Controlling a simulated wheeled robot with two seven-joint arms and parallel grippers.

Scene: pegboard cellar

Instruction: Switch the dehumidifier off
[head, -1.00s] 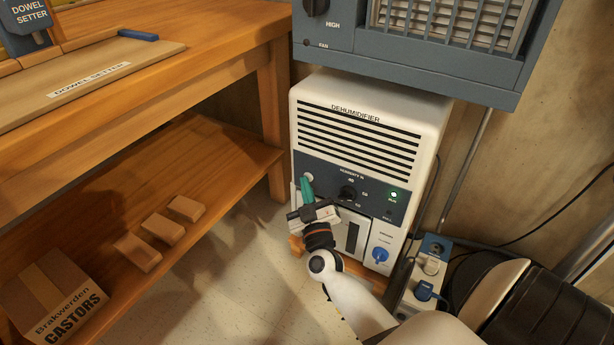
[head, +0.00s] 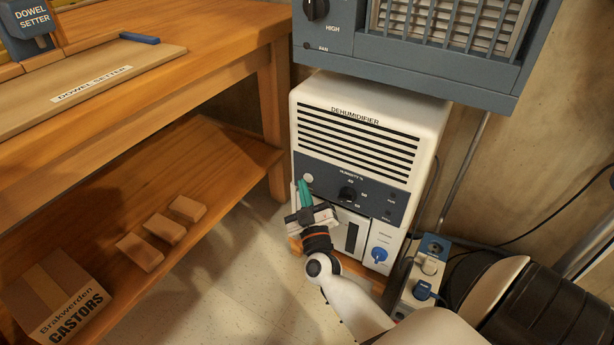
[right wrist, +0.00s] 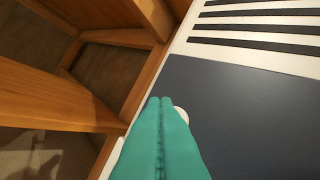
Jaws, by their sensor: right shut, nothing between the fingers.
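The white dehumidifier (head: 362,132) stands below a blue-grey heater. Its dark panel has a black humidity knob (head: 347,194), two unlit lamps at the right (head: 390,201), and a round pale button (head: 308,179) at the left. My right gripper (head: 304,184), with teal fingers, is shut and empty, its tips at or just by the pale button. In the right wrist view the shut fingers (right wrist: 160,105) partly hide the button (right wrist: 181,115); I cannot tell whether they touch. My left gripper is not in view.
A wooden bench (head: 228,50) with a lower shelf (head: 215,152) stands close on the left. The heater (head: 430,55) overhangs the dehumidifier. A power strip (head: 420,283) with plugs and cables lies at right. Floor in front is clear.

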